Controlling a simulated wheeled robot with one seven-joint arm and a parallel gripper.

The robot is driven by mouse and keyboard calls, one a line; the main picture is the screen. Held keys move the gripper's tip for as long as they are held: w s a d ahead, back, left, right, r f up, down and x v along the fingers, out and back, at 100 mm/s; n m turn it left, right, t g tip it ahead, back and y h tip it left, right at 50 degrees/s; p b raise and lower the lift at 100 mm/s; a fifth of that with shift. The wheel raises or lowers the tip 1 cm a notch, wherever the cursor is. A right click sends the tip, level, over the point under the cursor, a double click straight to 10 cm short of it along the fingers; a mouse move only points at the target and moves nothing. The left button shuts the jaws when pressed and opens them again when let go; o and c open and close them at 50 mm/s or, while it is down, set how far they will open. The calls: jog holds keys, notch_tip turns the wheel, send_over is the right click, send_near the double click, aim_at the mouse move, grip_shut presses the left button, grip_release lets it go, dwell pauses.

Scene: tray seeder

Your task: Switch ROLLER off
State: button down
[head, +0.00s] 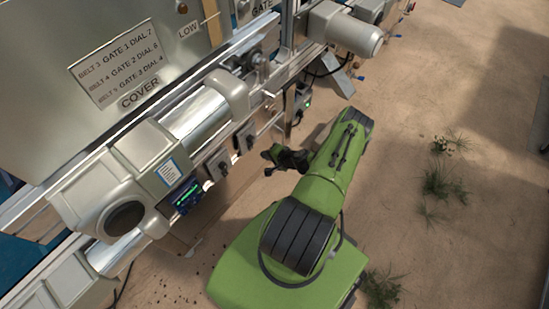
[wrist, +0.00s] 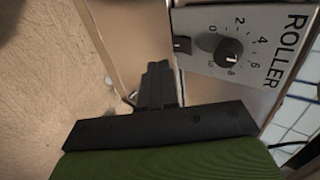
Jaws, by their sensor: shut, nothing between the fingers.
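The ROLLER panel (wrist: 274,25) is a light grey plate in the upper right of the wrist view, with its label turned sideways. It carries a round black knob (wrist: 229,52) inside a number scale, with a white mark on the knob's lower side. A small black switch (wrist: 183,45) sits at the panel's left edge. My gripper (wrist: 158,70) is shut and empty, left of and below the switch in the picture, apart from it. In the head view my gripper (head: 268,163) is right of the small control boxes on the machine's side. The ROLLER lettering is not readable there.
Two small control boxes (head: 219,164) (head: 245,137) hang below the machine's rail. A dark display (head: 187,197) is left of them. A labelled cover plate (head: 117,62) stands above. Sandy floor (head: 420,90) with grass tufts is open on the right.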

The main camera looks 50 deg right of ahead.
aim_at(252, 145)
jog(key=w, duration=0.4)
jog(key=shift+w+f, duration=0.1)
jog(key=shift+f, duration=0.05)
jog(key=shift+w, duration=0.25)
jog(key=shift+w+b, duration=0.1)
jog(key=shift+b, duration=0.2)
jog(key=shift+w+r, duration=0.2)
jog(key=shift+r, duration=0.15)
jog(key=shift+r+p, duration=0.55)
jog(key=shift+r, duration=0.2)
jog(key=shift+f, duration=0.1)
